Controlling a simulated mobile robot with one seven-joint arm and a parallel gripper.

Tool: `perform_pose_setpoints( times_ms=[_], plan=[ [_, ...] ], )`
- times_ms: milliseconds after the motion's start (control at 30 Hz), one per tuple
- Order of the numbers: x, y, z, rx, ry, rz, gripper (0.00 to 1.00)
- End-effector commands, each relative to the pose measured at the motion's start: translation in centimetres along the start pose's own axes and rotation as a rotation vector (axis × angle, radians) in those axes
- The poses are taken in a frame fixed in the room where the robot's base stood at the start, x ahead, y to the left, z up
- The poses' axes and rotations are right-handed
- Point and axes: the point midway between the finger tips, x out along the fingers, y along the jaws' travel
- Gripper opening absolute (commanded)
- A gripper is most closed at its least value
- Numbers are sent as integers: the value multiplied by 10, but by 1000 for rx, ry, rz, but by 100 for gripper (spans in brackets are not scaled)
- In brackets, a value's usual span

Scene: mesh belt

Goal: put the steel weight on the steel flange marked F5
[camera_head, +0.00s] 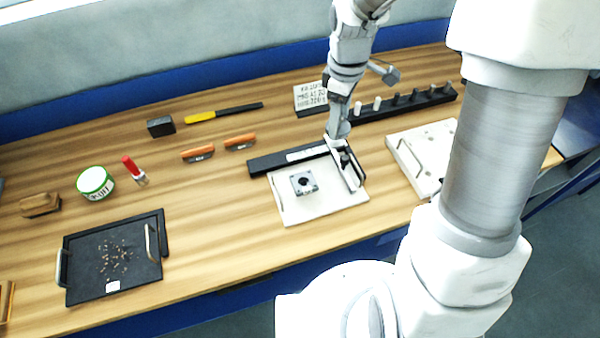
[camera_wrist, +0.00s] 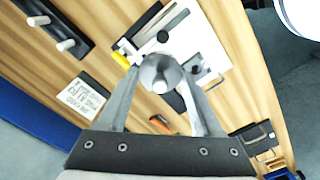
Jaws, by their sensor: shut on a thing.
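My gripper (camera_head: 340,143) is over the right part of a pale board, its jaws shut on a round grey metal piece, which I take as the steel weight (camera_wrist: 160,73). In the wrist view the weight sits between the two fingertips, its round end toward the camera. In the head view it is mostly hidden by the gripper. A square grey steel flange (camera_head: 304,182) with a dark central hole lies on the pale board (camera_head: 292,212), left of my gripper and apart from it. Its marking is too small to read.
A metal bar (camera_head: 352,176) lies on the board's right side. A black strip (camera_head: 265,166) runs behind. A black rack (camera_head: 432,97) with several pegs stands back right, a white handled plate (camera_head: 408,158) to the right. A black tray (camera_head: 85,288) lies far left.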

Motion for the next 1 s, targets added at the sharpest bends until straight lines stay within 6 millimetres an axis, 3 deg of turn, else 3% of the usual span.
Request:
perform_pose_setpoints(
  times_ms=[200, 400, 600, 833, 1000],
  plan=[
    [30, -49, -21, -7, -2, -3, 0],
    [52, -80, -36, -5, -1, -2, 0],
    [62, -89, -40, 0, -1, -1, 0],
    [91, -90, -40, -1, -2, -3, 0],
    [98, -89, -40, 0, 0, 0, 0]
  ],
)
